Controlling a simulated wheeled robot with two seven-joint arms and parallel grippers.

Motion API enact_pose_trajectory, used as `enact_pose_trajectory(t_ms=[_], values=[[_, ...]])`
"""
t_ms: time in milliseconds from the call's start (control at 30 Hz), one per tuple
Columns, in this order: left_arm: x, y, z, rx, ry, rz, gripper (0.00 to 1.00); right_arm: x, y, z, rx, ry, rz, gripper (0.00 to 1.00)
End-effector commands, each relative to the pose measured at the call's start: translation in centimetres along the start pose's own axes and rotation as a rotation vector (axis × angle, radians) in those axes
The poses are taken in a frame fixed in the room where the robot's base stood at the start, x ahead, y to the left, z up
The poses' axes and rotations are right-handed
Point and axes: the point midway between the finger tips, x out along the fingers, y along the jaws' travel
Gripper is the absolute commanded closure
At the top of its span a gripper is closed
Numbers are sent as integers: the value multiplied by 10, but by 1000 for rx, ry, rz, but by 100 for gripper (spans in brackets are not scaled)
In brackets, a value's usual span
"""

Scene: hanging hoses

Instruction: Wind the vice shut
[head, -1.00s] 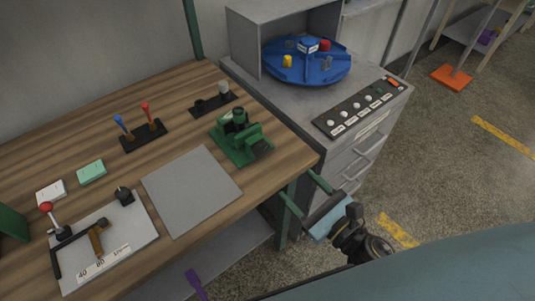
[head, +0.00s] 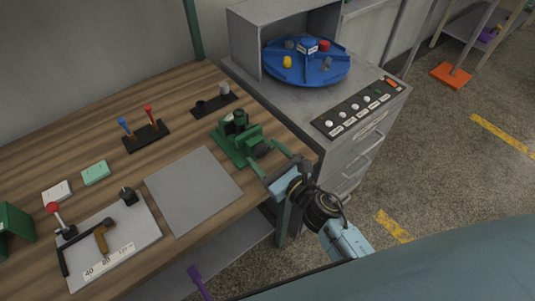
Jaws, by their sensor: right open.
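The green vice (head: 232,132) stands near the right edge of the wooden bench. Its jaws are at the upper part of its body, but the gap between them is too small to judge. A dark round part (head: 261,150) at its near right end faces my right gripper. My left gripper is not in view.
A grey mat (head: 193,190) lies empty left of the vice. A plate with a red-knobbed lever (head: 110,243) is at the lower left. A rack with blue and red handles (head: 146,136) stands behind. A grey cabinet with a blue turntable (head: 305,68) and switch panel (head: 362,108) is right.

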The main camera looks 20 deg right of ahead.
Motion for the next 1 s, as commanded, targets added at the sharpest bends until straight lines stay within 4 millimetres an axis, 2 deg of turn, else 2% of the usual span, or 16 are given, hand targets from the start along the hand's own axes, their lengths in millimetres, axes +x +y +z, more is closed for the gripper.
enact_pose_trajectory(t_ms=[100,433,767,1000], values=[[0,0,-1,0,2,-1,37,0,0,0,0,0,0,39],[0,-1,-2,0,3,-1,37,0,0,0,0,-1,0,82],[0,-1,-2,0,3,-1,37,0,0,0,46,-1,0,82],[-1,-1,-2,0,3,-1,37,0,0,0,193,-1,1,82]])
